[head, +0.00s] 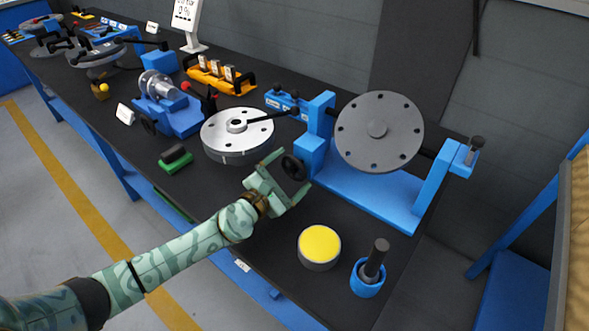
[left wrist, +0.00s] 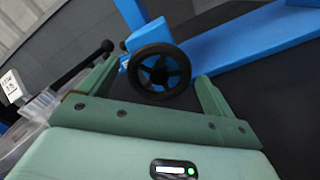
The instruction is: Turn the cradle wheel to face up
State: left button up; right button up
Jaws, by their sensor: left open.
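The black cradle wheel (head: 294,167) is a small spoked handwheel on the left side of the blue cradle (head: 360,195). The cradle bears a grey flanged disc (head: 350,135) with a ring of holes, tilted with its face towards the camera. My left gripper (head: 287,174) is open at the wheel. In the left wrist view the wheel (left wrist: 160,72) shows between the two green fingers (left wrist: 157,78); I cannot tell whether they touch it. My right gripper is not in view.
A silver round plate (head: 237,150) with a black-handled lever lies left of the cradle. A yellow-topped round tin (head: 319,245) and a blue cup with a dark tool (head: 368,279) stand near the bench's front edge. Blue and orange fixtures fill the bench farther left.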

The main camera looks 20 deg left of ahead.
pick_arm(q)
jog(key=shift+x, duration=1.05)
jog(key=c, duration=0.9)
